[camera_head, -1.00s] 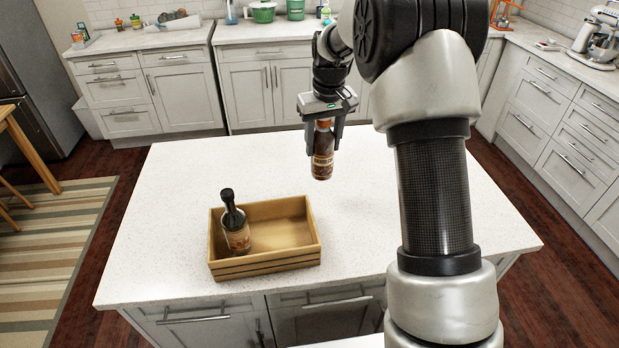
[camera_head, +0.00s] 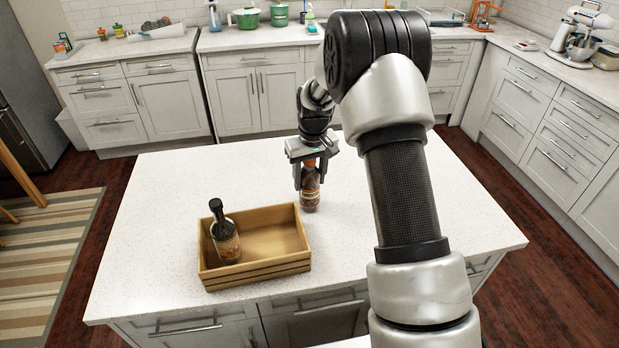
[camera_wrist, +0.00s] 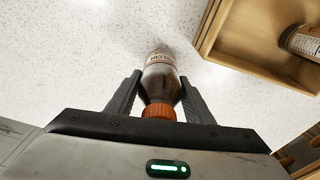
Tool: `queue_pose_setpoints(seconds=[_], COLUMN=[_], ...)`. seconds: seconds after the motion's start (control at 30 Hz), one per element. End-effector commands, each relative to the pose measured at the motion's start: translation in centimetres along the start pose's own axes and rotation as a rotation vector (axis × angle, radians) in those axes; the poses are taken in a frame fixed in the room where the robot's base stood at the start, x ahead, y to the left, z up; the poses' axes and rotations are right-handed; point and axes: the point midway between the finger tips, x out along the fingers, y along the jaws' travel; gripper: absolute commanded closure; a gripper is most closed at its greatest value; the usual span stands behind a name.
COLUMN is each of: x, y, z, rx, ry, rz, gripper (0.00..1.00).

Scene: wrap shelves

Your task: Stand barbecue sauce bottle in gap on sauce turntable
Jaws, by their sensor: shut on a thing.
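The barbecue sauce bottle (camera_head: 310,190) is dark brown with an orange cap and a printed label. My gripper (camera_head: 311,180) is shut on it near its neck and holds it roughly upright, just beyond the back right corner of the wooden crate. In the wrist view the bottle (camera_wrist: 160,82) sits between the two fingers, its orange cap nearest the camera. I cannot tell whether its base touches the counter. No sauce turntable can be made out in either view.
A wooden crate (camera_head: 257,278) stands on the white island counter (camera_head: 150,225), with a dark-capped bottle (camera_head: 225,240) leaning in its left part. The crate's right part is empty. The counter right of the held bottle is clear. Cabinets line the walls behind.

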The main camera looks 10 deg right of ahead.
Motion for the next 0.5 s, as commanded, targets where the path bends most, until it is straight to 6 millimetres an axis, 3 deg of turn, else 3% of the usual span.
queue_pose_setpoints(seconds=[0.17, 0.2, 0.27, 0.5], x=[0.41, 0.30, 0.30, 0.29], y=[0.01, -0.01, -0.01, -0.01], z=[0.00, 0.05, 0.05, 0.05], rx=[0.000, 0.000, 0.000, 0.000], ry=[0.001, 0.000, -0.001, -0.001], rz=[0.000, 0.000, 0.000, 0.000], gripper=[0.88, 0.46, 0.36, 0.34])
